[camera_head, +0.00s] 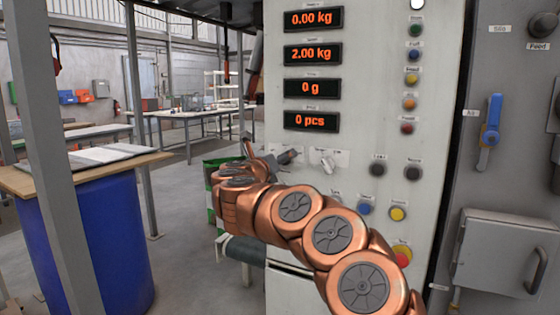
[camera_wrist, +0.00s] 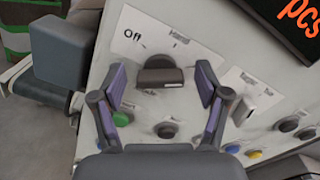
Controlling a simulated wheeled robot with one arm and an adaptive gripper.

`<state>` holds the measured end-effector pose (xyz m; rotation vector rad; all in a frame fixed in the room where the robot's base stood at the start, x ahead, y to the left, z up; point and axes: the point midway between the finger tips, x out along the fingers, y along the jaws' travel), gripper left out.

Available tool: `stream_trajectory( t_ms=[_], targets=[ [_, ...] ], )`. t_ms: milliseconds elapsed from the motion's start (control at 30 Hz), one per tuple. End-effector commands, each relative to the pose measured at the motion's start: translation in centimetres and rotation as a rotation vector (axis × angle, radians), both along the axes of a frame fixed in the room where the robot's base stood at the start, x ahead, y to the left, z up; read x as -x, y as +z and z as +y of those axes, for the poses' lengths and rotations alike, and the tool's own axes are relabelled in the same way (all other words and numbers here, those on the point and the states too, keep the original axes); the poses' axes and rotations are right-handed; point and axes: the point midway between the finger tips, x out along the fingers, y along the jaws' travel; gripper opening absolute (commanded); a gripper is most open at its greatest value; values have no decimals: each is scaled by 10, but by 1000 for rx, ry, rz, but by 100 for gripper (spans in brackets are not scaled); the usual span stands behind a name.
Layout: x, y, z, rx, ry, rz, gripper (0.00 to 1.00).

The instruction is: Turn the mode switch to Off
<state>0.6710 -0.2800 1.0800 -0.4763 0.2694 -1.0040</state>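The mode switch is a dark knob (camera_wrist: 160,76) on a white label plate in the wrist view. The word "Off" is printed up and left of it, and a second, blurred word stands above it. The knob's bar lies roughly level in this view; I cannot tell which position it points to. My gripper (camera_wrist: 160,70) is open, with one purple-padded finger on each side of the knob and gaps showing between. In the head view my copper arm reaches across the pale panel (camera_head: 355,165) and hides much of the switch area.
A second, pale switch (camera_wrist: 244,109) sits close to the right finger. A green button (camera_wrist: 120,118) and several others lie below the knob. Lit displays (camera_head: 312,88) are above in the head view. A red-and-yellow button (camera_head: 402,253) is beside my arm.

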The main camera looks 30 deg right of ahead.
Motion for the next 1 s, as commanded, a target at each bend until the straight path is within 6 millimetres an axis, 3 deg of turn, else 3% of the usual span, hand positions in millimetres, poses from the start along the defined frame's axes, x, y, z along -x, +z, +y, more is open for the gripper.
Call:
stream_trajectory(
  t_ms=[67, 533, 1000],
  targets=[
    [0, 0, 0, 0, 0, 0, 65],
    [0, 0, 0, 0, 1, 0, 16],
    [-1, 2, 1, 62, 2, 104, 15]
  ],
)
